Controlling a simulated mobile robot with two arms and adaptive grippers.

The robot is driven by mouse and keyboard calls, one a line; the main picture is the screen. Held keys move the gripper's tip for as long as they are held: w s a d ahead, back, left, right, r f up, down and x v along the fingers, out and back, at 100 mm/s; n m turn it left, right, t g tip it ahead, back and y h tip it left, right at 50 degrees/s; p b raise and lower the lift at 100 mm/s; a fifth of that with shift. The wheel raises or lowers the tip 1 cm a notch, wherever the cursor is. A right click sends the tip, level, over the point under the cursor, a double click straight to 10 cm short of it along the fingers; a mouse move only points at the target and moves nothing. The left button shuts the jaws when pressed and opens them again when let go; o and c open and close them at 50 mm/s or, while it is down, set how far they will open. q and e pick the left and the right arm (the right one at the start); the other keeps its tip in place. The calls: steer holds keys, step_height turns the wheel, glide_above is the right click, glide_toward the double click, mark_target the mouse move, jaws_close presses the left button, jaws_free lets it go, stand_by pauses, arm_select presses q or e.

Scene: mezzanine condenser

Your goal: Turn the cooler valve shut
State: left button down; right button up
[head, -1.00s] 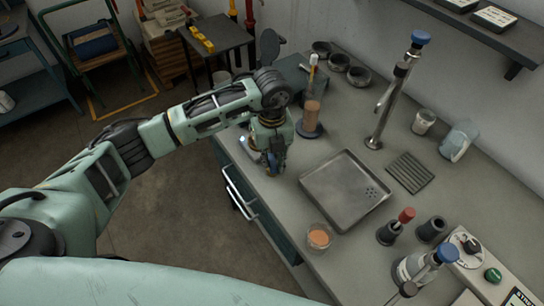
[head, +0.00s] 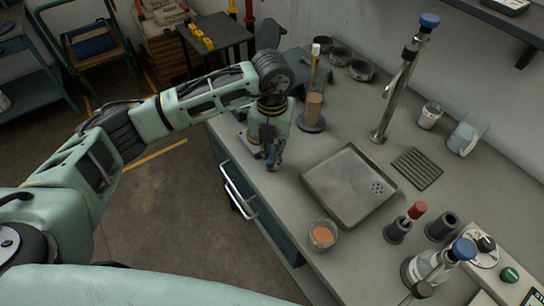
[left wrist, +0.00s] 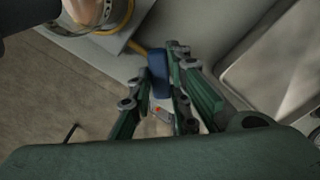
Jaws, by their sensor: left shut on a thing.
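My left gripper (head: 271,160) is at the near left edge of the bench, left of the grey tray, pointing down. In the left wrist view, its dark green fingers (left wrist: 160,110) are closed about a blue handle (left wrist: 158,72), which looks like the cooler valve's handle. A small pale part with an orange mark (left wrist: 160,108) shows below the handle, between the fingers. In the head view a bit of blue (head: 272,156) shows at the fingertips; the valve body is mostly hidden by the gripper. My right gripper is not in view.
The grey tray (head: 330,205) lies right of the gripper. A glass of orange liquid (head: 322,236) stands near the front edge. A brown cylinder on a blue base (head: 312,110) stands behind the gripper; a tall tap (head: 392,95) stands farther right. A yellow hose (left wrist: 120,20) runs near the gripper.

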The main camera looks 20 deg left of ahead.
mark_target(272, 155)
arm_select(q)
steer(key=m+b, duration=0.1)
steer(key=b, duration=0.1)
steer(key=m+b, duration=0.1)
steer(key=m, duration=0.1)
steer(key=m+b, duration=0.2)
steer(key=shift+f+b, duration=0.25)
steer(key=shift+b, duration=0.05)
steer(key=shift+r+m+b, duration=0.2)
steer(key=shift+m+b, duration=1.25)
steer(key=shift+m, duration=0.45)
steer(key=shift+r, duration=0.1)
steer(key=c, duration=1.6)
jaws_free()
steer(key=shift+c, duration=0.2)
step_height(272, 155, up, 12)
